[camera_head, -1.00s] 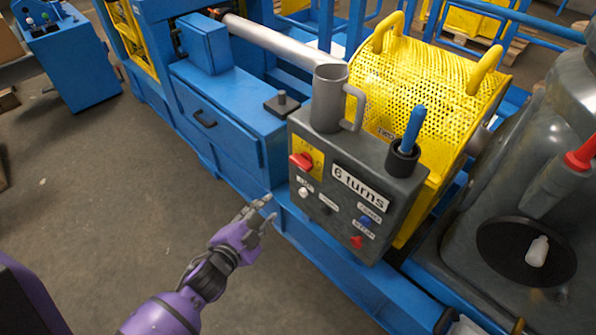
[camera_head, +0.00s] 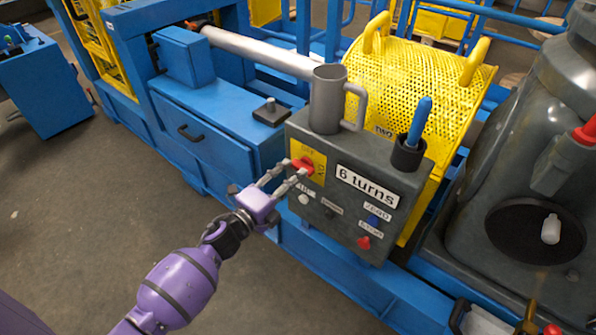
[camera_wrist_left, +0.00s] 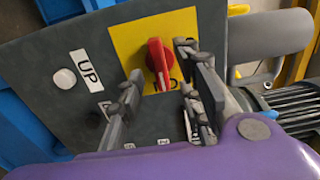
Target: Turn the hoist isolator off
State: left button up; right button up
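The hoist isolator is a red rotary knob (camera_head: 304,163) on a yellow plate (camera_head: 317,157) at the upper left of a grey control box (camera_head: 340,226). In the left wrist view the red knob (camera_wrist_left: 157,60) stands roughly upright in the picture, its lower end near lettering on the plate that is partly hidden. My left gripper (camera_head: 289,171) is open at the front of the box, with its fingertips at the knob. In the wrist view its fingers (camera_wrist_left: 160,78) are apart, one to each side of the knob; I cannot tell whether either touches. My right gripper is not in view.
Below the knob are a white button (camera_head: 304,199) marked UP, a dark button, a blue button (camera_head: 374,220) and a red button (camera_head: 364,242). A grey mug-like cylinder (camera_head: 326,100) and a blue-handled tool (camera_head: 420,120) stand on the box. A yellow mesh guard (camera_head: 425,85) is behind.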

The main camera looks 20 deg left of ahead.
pick_arm(q)
jog(key=x, duration=0.3)
jog(key=shift+w, duration=0.15)
jog(key=shift+c, duration=0.4)
grip_shut()
